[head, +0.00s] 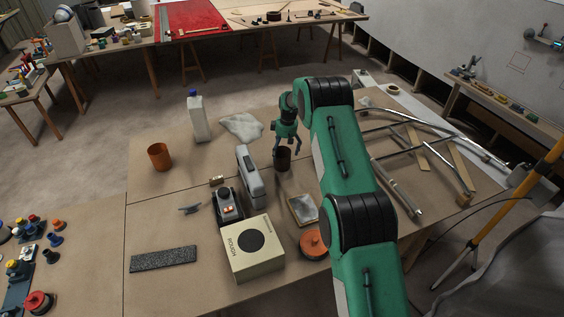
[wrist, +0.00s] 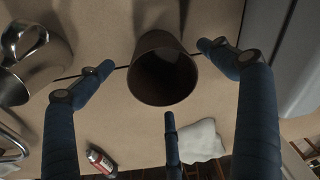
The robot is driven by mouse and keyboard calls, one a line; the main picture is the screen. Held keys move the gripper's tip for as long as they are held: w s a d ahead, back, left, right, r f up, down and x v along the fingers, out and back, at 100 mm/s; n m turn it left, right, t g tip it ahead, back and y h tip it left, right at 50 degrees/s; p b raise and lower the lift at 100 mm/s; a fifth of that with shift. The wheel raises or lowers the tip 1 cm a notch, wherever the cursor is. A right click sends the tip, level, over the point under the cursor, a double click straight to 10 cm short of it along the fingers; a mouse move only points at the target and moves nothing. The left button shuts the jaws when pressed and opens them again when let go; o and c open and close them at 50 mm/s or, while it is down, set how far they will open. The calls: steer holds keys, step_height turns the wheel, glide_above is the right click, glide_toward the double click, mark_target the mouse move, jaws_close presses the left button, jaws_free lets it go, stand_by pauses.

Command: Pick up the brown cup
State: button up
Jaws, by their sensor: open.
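A dark brown cup (head: 282,159) stands upright on the table in the head view, just below my gripper (head: 288,146). In the wrist view the brown cup (wrist: 163,77) is in the middle, its open mouth toward the camera. My gripper (wrist: 158,65) is open, with one blue finger at the cup's left, one at its right and a third below it in the picture. No clear contact shows. The cup looks empty, but its inside is dark. An orange-brown cup (head: 160,157) stands apart at the left of the table.
A grey device (head: 249,176) stands close left of the brown cup. A white bottle (head: 197,118), a crumpled white cloth (head: 241,126) and a cream box (head: 251,262) are also on the table. Metal tubing (head: 410,190) lies at the right. A shiny metal mug (wrist: 32,50) shows in the wrist view.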

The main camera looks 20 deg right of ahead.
steer(key=shift+w+a+f, duration=0.1)
steer(key=shift+a+f, duration=0.05)
steer(key=shift+f, duration=1.2)
steer(key=shift+w+a+f, duration=0.1)
steer(key=shift+f, duration=1.2)
steer(key=c, duration=1.3)
steer(key=shift+s, duration=0.1)
steer(key=shift+r, duration=0.25)
steer(key=shift+r, duration=1.55)
steer(key=shift+s+a+r+p, duration=0.1)
steer(key=shift+s+a+r, duration=0.25)
steer(key=shift+s, duration=2.2)
steer(key=shift+s+a+r+p, duration=0.15)
steer(key=shift+s+a, duration=0.4)
steer(key=shift+s, duration=2)
steer(key=shift+s+a+r+p, duration=0.1)
steer(key=shift+s+a+r, duration=0.25)
steer(key=shift+s, duration=2.2)
steer(key=shift+c, duration=0.2)
